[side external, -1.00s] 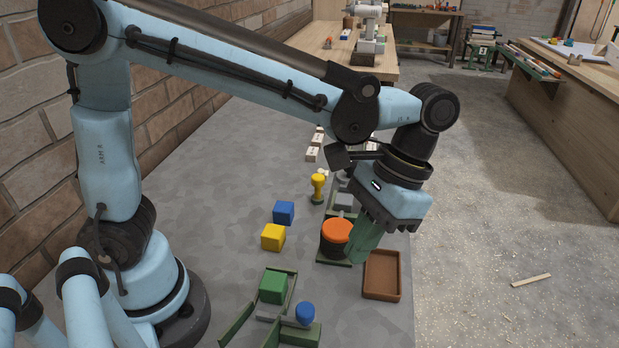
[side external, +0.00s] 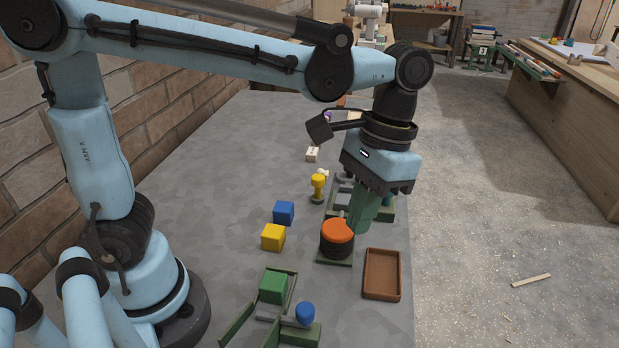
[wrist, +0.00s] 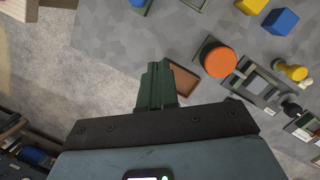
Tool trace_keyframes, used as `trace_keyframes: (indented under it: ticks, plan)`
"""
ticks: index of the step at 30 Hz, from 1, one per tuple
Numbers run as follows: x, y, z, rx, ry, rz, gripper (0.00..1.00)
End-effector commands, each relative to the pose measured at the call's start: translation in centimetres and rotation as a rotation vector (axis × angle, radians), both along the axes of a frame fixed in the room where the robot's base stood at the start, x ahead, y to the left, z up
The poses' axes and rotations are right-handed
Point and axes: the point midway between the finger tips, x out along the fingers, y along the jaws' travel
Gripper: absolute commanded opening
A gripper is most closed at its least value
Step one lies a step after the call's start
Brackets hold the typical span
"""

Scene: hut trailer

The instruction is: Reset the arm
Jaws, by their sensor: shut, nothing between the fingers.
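My gripper (side external: 362,226) points down with its green fingers together and nothing between them. In the side view it appears in front of and just right of the round orange-topped black object (side external: 337,236); whether it touches that object I cannot tell. In the wrist view the closed fingers (wrist: 155,68) stand in front of the brown tray (wrist: 184,78), with the orange top (wrist: 217,59) to their right. The fingers hide part of the tray there.
The brown tray (side external: 382,274) sits at the table's right edge and looks empty. Yellow (side external: 273,237), blue (side external: 284,212) and green (side external: 273,287) blocks, a yellow knobbed piece (side external: 318,187) and a blue-knobbed piece (side external: 305,313) stand on the grey table (side external: 215,200). The table's left part is clear.

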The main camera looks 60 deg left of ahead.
Motion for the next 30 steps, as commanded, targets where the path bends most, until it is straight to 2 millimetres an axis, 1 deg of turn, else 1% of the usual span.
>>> trace_keyframes:
  ticks: [1,3,12,15,18,21,22,24,26,27,29,30]
  plan:
    - [-0.1,1.3,-0.2,-0.018,-0.058,0.021,0.00]
    - [0.1,2.8,-0.5,-0.041,-0.150,0.042,0.00]
    - [0.3,9.1,-1.9,-0.068,-0.545,0.109,0.00]
    - [0.2,10.9,-2.4,-0.054,-0.664,0.120,0.00]
    - [0.2,12.2,-2.7,-0.036,-0.757,0.127,0.00]
    - [0.1,13.1,-2.9,-0.023,-0.818,0.131,0.00]
    - [0.1,13.2,-2.9,-0.020,-0.829,0.131,0.02]
    - [0.1,13.3,-3.0,-0.018,-0.844,0.126,0.12]
    - [0.1,12.8,-2.9,-0.024,-0.835,0.114,0.21]
    - [0.0,12.2,-2.8,-0.032,-0.818,0.099,0.28]
    - [-0.4,10.8,-2.6,-0.050,-0.775,0.065,0.37]
    - [-0.8,9.6,-2.4,-0.063,-0.736,0.037,0.43]
